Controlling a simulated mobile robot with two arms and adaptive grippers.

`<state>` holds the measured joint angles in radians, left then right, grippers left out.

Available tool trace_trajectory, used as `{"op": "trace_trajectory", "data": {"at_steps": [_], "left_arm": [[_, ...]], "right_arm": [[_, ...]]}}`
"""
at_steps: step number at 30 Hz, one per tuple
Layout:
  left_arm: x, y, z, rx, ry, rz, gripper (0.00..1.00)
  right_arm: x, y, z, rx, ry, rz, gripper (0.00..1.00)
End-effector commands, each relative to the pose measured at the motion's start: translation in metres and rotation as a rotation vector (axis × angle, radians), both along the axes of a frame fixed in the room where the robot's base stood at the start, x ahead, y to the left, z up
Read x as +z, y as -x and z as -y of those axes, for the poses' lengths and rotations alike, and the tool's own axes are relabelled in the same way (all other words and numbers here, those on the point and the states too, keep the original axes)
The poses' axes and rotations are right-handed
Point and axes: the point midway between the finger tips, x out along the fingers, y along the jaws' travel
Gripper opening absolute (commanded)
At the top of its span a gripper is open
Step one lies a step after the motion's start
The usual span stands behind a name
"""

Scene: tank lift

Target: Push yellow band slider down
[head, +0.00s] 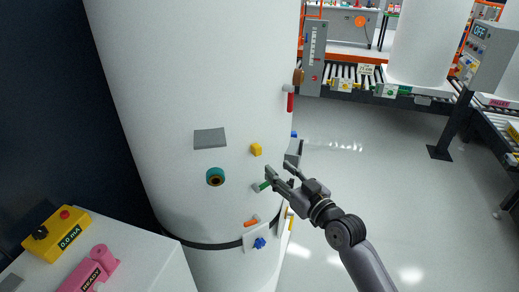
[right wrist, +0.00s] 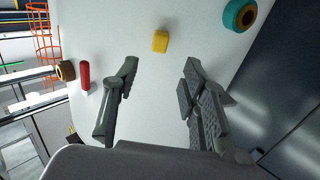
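A small yellow block (head: 256,149) sits on the curved side of the large white tank (head: 190,80), right of a grey plate. I cannot tell for sure that it is the band slider. In the right wrist view the yellow block (right wrist: 160,41) is ahead of the fingers and between their lines, clear of both. My right gripper (head: 276,174) is open and empty, below and right of the block in the head view. In the right wrist view its two fingers (right wrist: 158,82) are spread wide. My left gripper is out of view.
A teal round fitting (head: 215,177), a green-tipped peg (head: 262,186), an orange handle (head: 251,222) and a blue knob (head: 260,243) are on the tank near the gripper. A red handle (head: 290,102) sticks out higher up. Open floor (head: 380,170) lies to the right.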

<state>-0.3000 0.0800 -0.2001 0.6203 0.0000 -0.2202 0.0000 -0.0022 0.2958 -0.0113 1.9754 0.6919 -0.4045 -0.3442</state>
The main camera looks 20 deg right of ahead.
Motion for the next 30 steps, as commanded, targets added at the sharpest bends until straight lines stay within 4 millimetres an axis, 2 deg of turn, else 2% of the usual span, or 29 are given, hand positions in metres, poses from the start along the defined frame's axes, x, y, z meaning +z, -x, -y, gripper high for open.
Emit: {"op": "trace_trajectory", "data": {"at_steps": [3,9,15,21,29,30], "left_arm": [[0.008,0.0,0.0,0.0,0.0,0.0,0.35],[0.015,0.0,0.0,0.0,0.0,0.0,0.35],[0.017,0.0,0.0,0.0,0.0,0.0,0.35],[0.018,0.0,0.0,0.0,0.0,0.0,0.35],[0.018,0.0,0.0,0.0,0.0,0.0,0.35],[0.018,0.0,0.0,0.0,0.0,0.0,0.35]], "right_arm": [[0.003,-0.027,-0.008,0.0,-0.003,0.001,0.4],[0.002,-0.066,-0.019,0.0,-0.002,-0.001,0.4],[0.0,-0.092,-0.026,0.0,0.0,0.0,0.4],[0.0,-0.102,-0.03,0.001,0.0,-0.001,0.4],[-0.001,-0.102,-0.03,0.0,0.001,-0.001,0.4],[-0.001,-0.102,-0.03,0.0,0.001,-0.001,0.37]]}}
